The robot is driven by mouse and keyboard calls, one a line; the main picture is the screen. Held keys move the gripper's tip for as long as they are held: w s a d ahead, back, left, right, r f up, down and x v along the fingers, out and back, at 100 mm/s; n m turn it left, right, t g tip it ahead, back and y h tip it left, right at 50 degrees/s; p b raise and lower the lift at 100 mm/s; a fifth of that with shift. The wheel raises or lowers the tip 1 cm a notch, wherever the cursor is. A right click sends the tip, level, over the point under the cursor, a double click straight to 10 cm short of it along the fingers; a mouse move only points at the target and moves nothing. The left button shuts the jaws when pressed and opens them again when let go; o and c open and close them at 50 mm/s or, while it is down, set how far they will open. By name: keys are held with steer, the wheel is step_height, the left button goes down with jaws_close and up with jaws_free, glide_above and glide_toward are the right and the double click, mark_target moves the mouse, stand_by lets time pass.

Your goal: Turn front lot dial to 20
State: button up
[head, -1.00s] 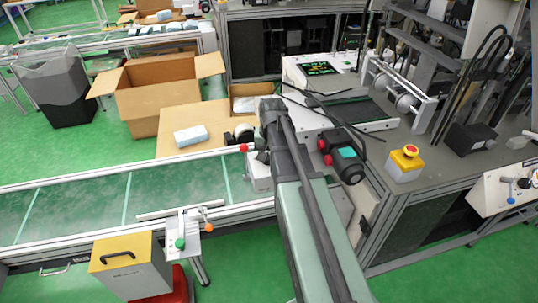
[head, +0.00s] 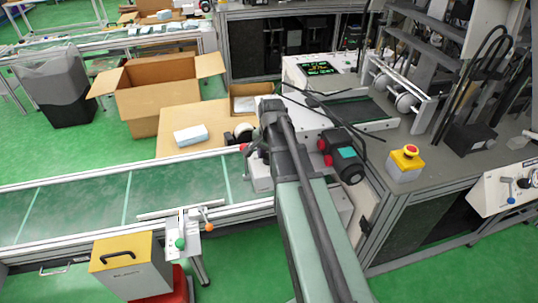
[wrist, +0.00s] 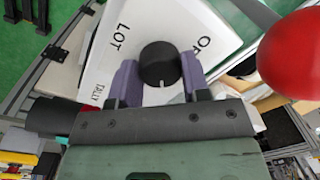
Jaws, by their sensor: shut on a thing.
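In the wrist view a round black dial (wrist: 160,64) sits on a white panel (wrist: 93,62) printed with "LOT", "TALLY" and a partly covered word starting "OF". My gripper (wrist: 158,77) has its two purple fingers on either side of the dial, shut on it. A small white mark on the dial points toward the bottom of the wrist picture. No number scale is readable. In the head view my arm hides the dial and most of my gripper.
A red ball (wrist: 292,52) is close to my gripper at right in the wrist view.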

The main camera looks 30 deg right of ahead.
steer(key=o, duration=0.9)
steer(key=r+p, duration=1)
steer(key=p, duration=0.1)
steer(key=shift+s+d+r, duration=0.15)
steer(key=shift+s+r, duration=0.1)
steer(key=shift+r, duration=0.15)
steer(key=s+a+n, duration=0.3)
steer(key=a+n, duration=0.1)
steer(key=a, duration=0.2)
steer(key=s+a+n, duration=0.4)
steer(key=a, duration=0.2)
steer(key=s+a+n, duration=0.3)
steer(key=a+n, duration=0.1)
steer(key=a, duration=0.2)
steer(key=shift+s+a+g, duration=0.15)
steer(key=shift+s+g, duration=0.15)
steer(key=shift+s, duration=0.05)
